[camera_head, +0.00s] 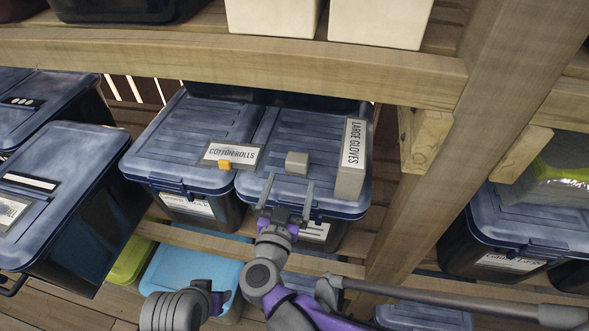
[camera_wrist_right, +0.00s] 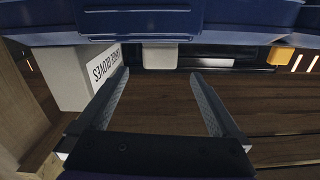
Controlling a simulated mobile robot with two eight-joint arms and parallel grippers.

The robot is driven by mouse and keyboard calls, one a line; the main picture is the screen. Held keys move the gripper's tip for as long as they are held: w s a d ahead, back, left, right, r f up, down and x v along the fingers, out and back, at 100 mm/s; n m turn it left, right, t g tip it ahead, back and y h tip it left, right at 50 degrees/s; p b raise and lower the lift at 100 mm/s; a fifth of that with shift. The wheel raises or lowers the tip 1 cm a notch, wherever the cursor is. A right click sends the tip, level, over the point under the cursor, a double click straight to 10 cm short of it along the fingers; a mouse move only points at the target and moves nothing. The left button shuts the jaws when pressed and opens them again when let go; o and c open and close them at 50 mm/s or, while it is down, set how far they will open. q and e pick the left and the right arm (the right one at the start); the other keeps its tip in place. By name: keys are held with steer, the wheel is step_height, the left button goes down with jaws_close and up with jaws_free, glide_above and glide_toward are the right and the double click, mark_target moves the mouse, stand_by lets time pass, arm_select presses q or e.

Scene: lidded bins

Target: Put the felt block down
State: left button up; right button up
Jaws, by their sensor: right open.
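A small grey block (camera_head: 297,163), which I take for the felt block, rests on the blue lid of the right-hand bin (camera_head: 261,145) in the middle of the head view. It also shows as a pale block (camera_wrist_right: 160,57) in the wrist view. My right gripper (camera_head: 288,186) is open and empty; its fingertips (camera_wrist_right: 158,74) lie just in front of the block, one towards each side, with a gap visible. What seems to be my left gripper (camera_head: 218,298) is low in the head view; its fingers are not clear.
A white box marked LARGE GLOVES (camera_head: 351,165) stands on the same lid, to the right. An orange block (camera_head: 225,164) and a COTTON ROLLS label (camera_head: 233,153) are to the left. A wooden beam (camera_head: 230,63) crosses above, and a wooden post (camera_head: 440,160) stands right.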

steer(key=s, duration=0.2)
steer(key=s+a, duration=0.1)
steer(key=s, duration=0.1)
steer(key=shift+d, duration=0.1)
stand_by(0.3)
step_height(320, 180, up, 8)
steer(key=w+d+r+n+y+p, duration=0.1)
steer(key=w+n+y+p, duration=0.1)
steer(key=n+y+p, duration=0.45)
steer(key=s+d+f+m+g+h+p, duration=0.1)
steer(key=s+d+f+g, duration=0.5)
steer(key=s+d, duration=0.2)
steer(key=s+d+f+m+g+h+p, duration=0.1)
steer(key=s+d+f+m+g+h, duration=0.1)
steer(key=s+d+f+g, duration=0.3)
steer(key=s+d+g, duration=0.1)
steer(key=s+d, duration=0.2)
steer(key=d, duration=0.3)
steer(key=shift+f+p, duration=0.35)
